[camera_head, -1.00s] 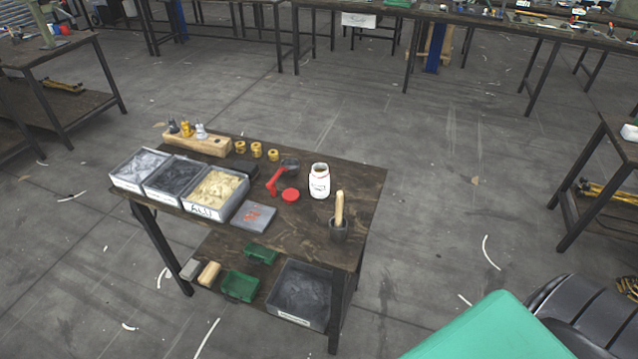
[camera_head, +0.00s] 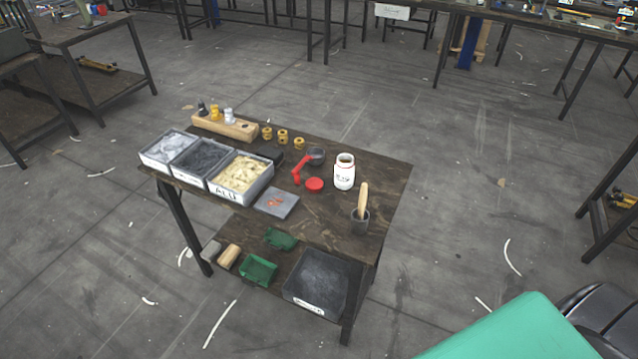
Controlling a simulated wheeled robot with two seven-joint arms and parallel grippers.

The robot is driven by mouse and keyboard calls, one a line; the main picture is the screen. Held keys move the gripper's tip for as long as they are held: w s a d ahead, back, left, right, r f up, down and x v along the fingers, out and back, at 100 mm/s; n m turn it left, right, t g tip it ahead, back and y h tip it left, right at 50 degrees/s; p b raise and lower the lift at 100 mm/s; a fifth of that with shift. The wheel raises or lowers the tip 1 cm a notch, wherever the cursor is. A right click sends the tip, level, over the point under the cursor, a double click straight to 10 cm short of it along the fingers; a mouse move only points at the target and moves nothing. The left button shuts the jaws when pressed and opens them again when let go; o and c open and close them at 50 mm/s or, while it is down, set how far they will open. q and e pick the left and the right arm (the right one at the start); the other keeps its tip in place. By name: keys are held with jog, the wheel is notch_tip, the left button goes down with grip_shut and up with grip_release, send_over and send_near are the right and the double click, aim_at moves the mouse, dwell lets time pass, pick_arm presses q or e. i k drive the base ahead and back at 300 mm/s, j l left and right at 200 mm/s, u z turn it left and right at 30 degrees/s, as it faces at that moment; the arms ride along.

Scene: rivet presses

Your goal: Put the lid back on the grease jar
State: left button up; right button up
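The grease jar (camera_head: 344,172) is a white jar with dark lettering. It stands upright and open on the dark wooden table (camera_head: 385,190), towards its right side. A round red lid (camera_head: 314,184) lies on the table just left of the jar, apart from it. Neither of my grippers shows in the head view.
A red-handled tool (camera_head: 300,168) lies left of the lid. A dark cup with a wooden-handled brush (camera_head: 361,212) stands right of the jar. Labelled bins (camera_head: 226,190), a grey slab (camera_head: 277,203) and a wooden block (camera_head: 224,125) fill the left. Open floor surrounds the table.

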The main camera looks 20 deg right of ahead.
aim_at(344, 169)
jog(key=i+j+z, duration=0.4)
jog(key=j+z, duration=0.15)
jog(key=i+j+z, duration=0.15)
jog(key=j+z, duration=0.15)
jog(key=j, duration=0.2)
jog(key=i+j+z, duration=0.1)
jog(key=j+z, duration=0.15)
jog(key=j, duration=0.15)
